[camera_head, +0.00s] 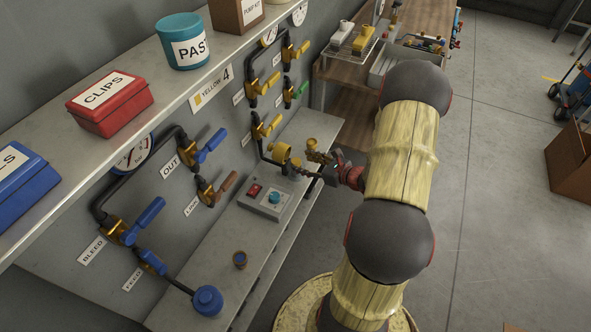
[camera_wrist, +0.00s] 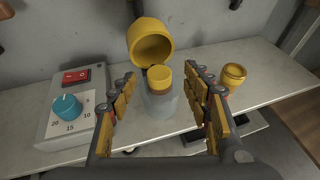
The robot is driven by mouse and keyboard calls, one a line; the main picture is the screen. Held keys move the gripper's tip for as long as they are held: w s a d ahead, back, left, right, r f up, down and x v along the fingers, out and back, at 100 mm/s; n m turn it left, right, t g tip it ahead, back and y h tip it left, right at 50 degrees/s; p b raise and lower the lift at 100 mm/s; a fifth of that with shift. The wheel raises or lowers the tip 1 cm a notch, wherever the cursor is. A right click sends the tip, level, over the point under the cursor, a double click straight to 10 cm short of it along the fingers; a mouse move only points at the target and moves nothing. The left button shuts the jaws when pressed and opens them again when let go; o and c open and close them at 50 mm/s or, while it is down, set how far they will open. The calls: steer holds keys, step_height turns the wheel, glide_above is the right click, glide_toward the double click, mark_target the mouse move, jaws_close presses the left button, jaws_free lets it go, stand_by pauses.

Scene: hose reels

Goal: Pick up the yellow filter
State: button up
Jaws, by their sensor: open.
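A pale grey cylinder with a yellow top (camera_wrist: 159,78), likely the yellow filter, stands upright between my gripper's fingers in the wrist view. My gripper (camera_wrist: 165,112) is open, with one finger on each side of it; I cannot tell whether either finger touches. A yellow cup-shaped housing (camera_wrist: 151,43) hangs just behind and above it, its open mouth facing down and forward. In the head view my gripper (camera_head: 318,171) is over the bench beside the yellow housing (camera_head: 281,152), and the cylinder is hard to make out there.
A small yellow jar-like piece (camera_wrist: 233,77) stands to the right. A grey control box (camera_wrist: 73,107) with a red switch and blue knob is on the left. Behind are wall pipes and valves.

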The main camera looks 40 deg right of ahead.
mark_target(297, 161)
steer(key=x, duration=0.3)
steer(key=shift+w+a+f+b, duration=0.1)
steer(key=shift+w+f+b, duration=0.1)
steer(key=shift+b, duration=0.2)
steer(key=shift+c, duration=1.1)
steer(key=c, duration=0.9)
steer(key=shift+r, duration=0.1)
steer(key=shift+c, duration=0.2)
